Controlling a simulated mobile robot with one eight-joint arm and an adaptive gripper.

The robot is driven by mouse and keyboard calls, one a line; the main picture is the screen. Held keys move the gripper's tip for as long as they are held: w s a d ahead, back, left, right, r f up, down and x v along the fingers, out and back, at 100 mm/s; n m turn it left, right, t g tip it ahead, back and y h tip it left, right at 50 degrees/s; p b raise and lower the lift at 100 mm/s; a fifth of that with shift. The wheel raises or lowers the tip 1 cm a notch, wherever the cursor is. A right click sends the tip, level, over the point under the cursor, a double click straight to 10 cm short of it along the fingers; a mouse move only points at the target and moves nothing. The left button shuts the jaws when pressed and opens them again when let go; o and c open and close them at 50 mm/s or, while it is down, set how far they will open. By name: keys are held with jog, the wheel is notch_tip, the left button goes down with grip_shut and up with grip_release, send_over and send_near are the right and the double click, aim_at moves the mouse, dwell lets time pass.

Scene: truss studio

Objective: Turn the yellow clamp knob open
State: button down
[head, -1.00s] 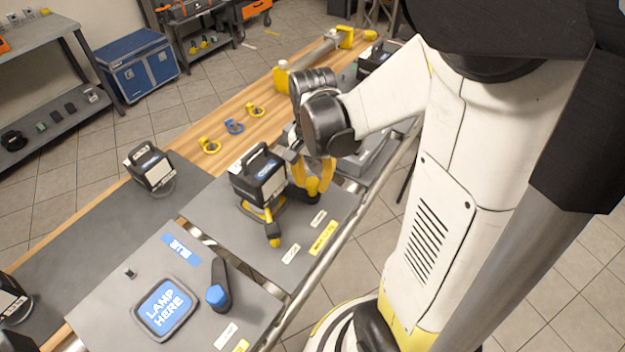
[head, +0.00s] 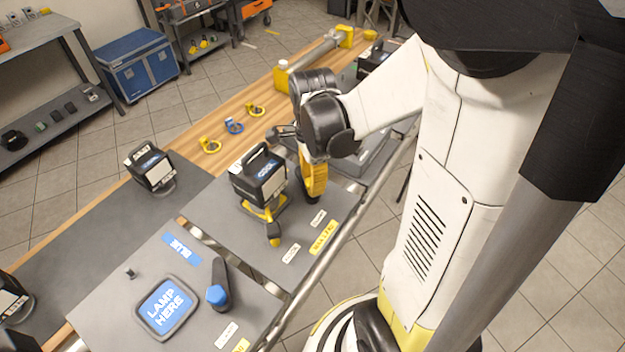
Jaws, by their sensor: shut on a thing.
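The lamp (head: 259,177), a dark box with a handle and a blue label, stands upright on a yellow base. A yellow-tipped dark part (head: 273,238) sticks out from that base toward the front.
Another lamp (head: 150,166) stands at the left. A metal rail (head: 318,262) runs along the front edge.

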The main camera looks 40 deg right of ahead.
jog(key=shift+m, duration=0.8)
jog(key=c, duration=1)
grip_release()
jog(key=shift+r, duration=0.1)
notch_tip(320, 180, up, 12)
